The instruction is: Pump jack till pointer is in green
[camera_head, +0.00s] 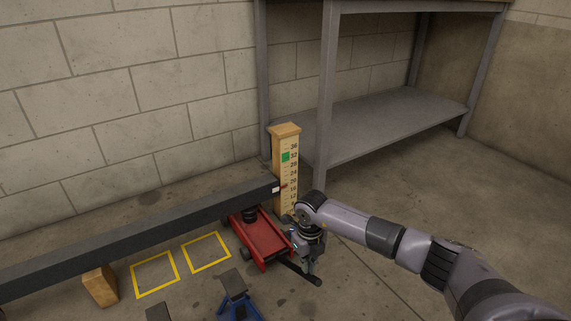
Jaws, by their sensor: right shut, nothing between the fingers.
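A red floor jack (262,240) stands on the floor under the right end of a long dark tube (140,224). Its round black saddle (249,214) is just beneath the tube. A dark jack handle (305,274) points low toward the front right. A wooden gauge post (286,170) with a number scale stands behind the tube end. Its green mark (286,157) is near 32. A small pointer (283,187) at the tube end sits well below the green. My right gripper (308,268) is shut, down at the handle. My left gripper is out of view.
Two yellow floor squares (206,252) lie left of the jack. A wooden block (100,286) stands under the tube farther left. A blue jack stand (238,300) is at the front. A grey metal shelf (375,125) stands behind the post.

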